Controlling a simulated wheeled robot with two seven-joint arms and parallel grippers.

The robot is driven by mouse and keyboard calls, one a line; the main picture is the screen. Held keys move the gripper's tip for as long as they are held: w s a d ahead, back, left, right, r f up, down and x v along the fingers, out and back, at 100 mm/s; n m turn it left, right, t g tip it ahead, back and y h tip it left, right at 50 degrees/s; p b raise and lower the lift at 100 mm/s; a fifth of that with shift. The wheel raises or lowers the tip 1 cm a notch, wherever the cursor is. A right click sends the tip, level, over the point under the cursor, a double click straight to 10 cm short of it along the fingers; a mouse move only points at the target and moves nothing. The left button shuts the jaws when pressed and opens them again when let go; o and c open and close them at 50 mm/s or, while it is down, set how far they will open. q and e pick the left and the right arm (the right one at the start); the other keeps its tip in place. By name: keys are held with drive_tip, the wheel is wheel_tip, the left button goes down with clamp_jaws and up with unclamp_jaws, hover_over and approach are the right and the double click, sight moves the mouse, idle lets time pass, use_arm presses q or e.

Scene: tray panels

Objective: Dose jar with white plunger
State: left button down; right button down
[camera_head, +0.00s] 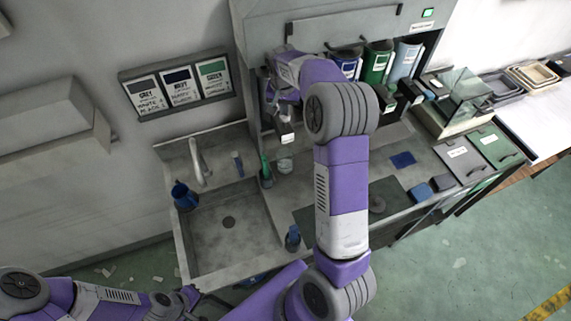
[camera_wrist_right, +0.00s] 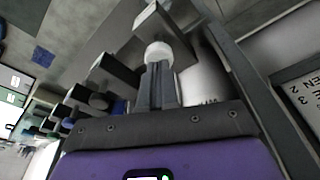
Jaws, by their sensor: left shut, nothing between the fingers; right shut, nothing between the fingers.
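A white round plunger (camera_wrist_right: 158,52) shows in the right wrist view, at the tips of my right gripper (camera_wrist_right: 158,70). The fingers are shut with nothing between them; I cannot tell whether the tips touch the plunger. In the head view my right arm reaches up to the dispenser cabinet and its wrist hides the plunger. A small clear jar (camera_head: 285,166) stands on the counter below a pale-ended dispenser spout (camera_head: 286,139). My left gripper (camera_head: 190,297) is low at the left, in front of the sink, shut and empty.
Navy (camera_head: 346,62), green (camera_head: 377,64) and grey-blue (camera_head: 405,60) containers stand in the cabinet. A green bottle (camera_head: 265,170) is left of the jar. The sink (camera_head: 225,240) has a blue cup (camera_head: 184,196) at its edge. Colour cards (camera_head: 178,85) hang on the wall.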

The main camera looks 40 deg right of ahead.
drive_tip(key=shift+f+b, duration=1.05)
drive_tip(key=shift+f, duration=0.65)
drive_tip(key=shift+r+p, duration=1.6)
drive_tip(key=shift+r, duration=0.5)
drive_tip(key=shift+f, duration=0.2)
